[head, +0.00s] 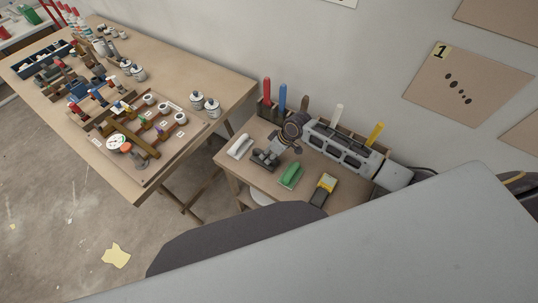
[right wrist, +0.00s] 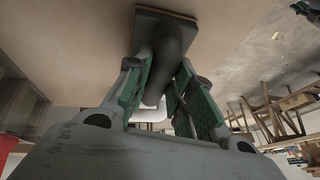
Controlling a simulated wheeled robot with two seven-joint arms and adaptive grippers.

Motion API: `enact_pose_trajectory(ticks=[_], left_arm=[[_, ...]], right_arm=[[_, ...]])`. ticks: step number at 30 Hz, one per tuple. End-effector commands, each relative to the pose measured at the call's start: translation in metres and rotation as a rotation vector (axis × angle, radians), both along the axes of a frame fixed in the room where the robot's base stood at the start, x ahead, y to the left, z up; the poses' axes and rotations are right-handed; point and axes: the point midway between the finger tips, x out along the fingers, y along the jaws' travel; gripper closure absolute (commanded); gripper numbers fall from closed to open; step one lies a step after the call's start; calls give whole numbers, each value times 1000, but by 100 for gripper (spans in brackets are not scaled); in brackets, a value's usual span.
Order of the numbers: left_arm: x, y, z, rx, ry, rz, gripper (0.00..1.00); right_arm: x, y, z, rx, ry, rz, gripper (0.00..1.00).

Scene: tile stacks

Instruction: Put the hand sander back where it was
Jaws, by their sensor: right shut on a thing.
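My right gripper (head: 274,152) is over the small bench, its arm coming in from the right. In the right wrist view the green-padded fingers (right wrist: 163,72) are closed on the dark grey handle of the hand sander (right wrist: 172,42). The hand sander has a flat, dark base plate. In the head view the sander (head: 262,160) shows low at the bench top, between a white-handled tool and a green-handled tool. I cannot tell whether its base touches the bench. My left gripper is not in view.
The white-handled tool (head: 240,146), green-handled tool (head: 291,176) and yellow-and-black tool (head: 323,190) lie on the bench (head: 228,163). A rack with red (head: 266,91), blue, brown, white and yellow handles stands behind. A longer, cluttered table (head: 226,91) is at left.

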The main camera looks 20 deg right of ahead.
Motion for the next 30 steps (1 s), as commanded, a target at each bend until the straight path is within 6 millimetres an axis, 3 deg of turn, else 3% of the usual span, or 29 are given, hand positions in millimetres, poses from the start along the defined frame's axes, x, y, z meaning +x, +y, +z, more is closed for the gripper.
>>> enact_pose_trajectory(ticks=[12,13,17,30], left_arm=[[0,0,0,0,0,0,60],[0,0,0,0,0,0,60],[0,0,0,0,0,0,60],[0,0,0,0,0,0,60]], right_arm=[[0,0,-3,1,-1,0,96],[0,0,-3,0,0,0,73],[0,0,-3,0,0,0,56],[0,-1,-1,0,-2,0,55]])
